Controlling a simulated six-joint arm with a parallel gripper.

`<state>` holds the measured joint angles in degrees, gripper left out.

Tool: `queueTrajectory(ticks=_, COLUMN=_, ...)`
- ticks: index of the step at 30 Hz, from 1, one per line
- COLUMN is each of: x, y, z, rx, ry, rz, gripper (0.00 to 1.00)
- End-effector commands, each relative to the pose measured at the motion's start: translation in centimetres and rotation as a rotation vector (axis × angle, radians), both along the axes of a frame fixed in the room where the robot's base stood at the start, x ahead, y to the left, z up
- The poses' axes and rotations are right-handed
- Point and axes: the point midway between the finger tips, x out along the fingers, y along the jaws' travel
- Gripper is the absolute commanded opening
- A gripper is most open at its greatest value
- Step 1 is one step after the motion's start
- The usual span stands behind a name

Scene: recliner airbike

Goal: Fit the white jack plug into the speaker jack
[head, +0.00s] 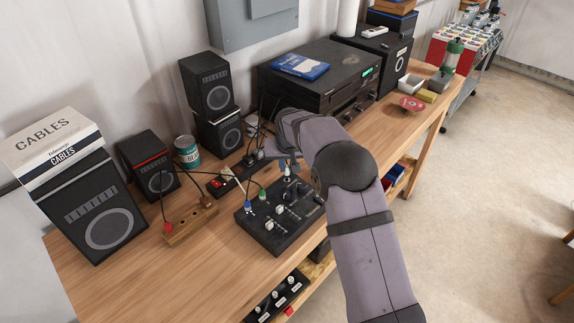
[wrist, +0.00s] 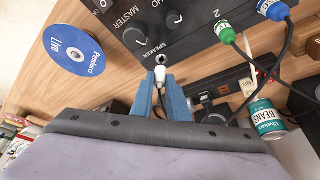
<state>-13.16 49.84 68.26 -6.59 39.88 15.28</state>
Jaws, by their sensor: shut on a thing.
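The white jack plug (wrist: 160,76) is between the two blue fingers of my gripper (wrist: 161,90), which is shut on it. The plug points at the speaker jack (wrist: 159,58), a round socket under the SPEAKER label on the black mixer (wrist: 195,30). The plug's tip is very close to the socket; I cannot tell whether it touches or enters it. In the head view my gripper (head: 286,166) is at the back edge of the mixer (head: 270,232), and the plug is too small to make out there.
Green (wrist: 226,32) and blue (wrist: 274,9) plugs with cables stand in the mixer beside the speaker jack. A power strip (head: 228,181), a wooden socket block (head: 190,222) and a beans can (head: 187,152) are to the left. A blue disc (wrist: 72,50) lies on the bench.

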Motion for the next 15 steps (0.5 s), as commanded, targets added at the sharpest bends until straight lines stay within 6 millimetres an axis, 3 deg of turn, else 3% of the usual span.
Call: queueTrajectory(ticks=15, x=0.0, y=0.0, z=-1.3, rx=0.000, ry=0.000, rz=0.000, gripper=0.00)
